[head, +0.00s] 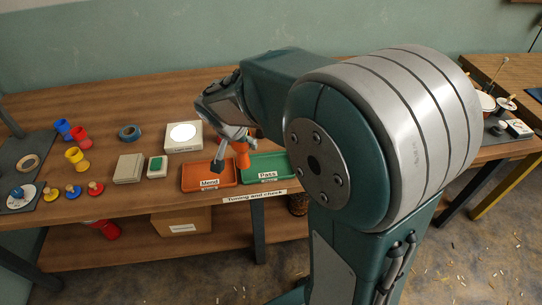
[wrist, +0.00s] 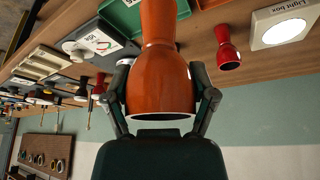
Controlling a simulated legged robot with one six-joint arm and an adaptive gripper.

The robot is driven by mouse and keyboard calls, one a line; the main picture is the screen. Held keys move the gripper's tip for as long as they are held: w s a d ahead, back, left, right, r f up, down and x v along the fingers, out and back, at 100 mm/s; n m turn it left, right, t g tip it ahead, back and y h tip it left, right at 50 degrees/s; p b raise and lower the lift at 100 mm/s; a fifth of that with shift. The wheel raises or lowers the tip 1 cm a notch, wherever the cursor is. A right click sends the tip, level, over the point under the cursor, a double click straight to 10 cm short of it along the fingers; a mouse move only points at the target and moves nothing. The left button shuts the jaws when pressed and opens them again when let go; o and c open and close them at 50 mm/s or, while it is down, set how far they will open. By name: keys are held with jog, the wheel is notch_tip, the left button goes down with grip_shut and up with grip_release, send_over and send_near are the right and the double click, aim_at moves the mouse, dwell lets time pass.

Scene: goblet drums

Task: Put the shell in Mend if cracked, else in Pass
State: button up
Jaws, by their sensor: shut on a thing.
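My gripper (head: 234,146) is shut on an orange goblet-shaped shell (head: 242,160). In the wrist view the shell (wrist: 158,82) fills the middle, its dark open rim towards the camera, a finger on each side. Its visible side looks smooth and glossy; no crack shows there, and its other sides are hidden. In the head view the shell is above or near the inner ends of the orange Mend tray (head: 190,184) and the green Pass tray (head: 285,172); its exact height is unclear. Both trays look empty where visible.
A lit light box (head: 183,136) stands behind the Mend tray. A red shell (wrist: 228,50) stands beside it. My arm hides the bench's right part.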

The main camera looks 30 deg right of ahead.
jog(key=w+d+f, duration=0.1)
jog(key=d+f, duration=0.3)
jog(key=w+d+f, duration=0.2)
jog(key=d+f, duration=0.2)
jog(key=d, duration=0.1)
jog(key=w+d+f, duration=0.1)
jog(key=d+f, duration=0.3)
jog(key=shift+w+d+f, duration=0.25)
jog(key=shift+d+f, duration=0.1)
jog(key=shift+f, duration=0.05)
jog(key=shift+a, duration=0.15)
jog(key=o, duration=1.1)
jog(key=shift+a, duration=0.1)
jog(key=shift+o, duration=0.2)
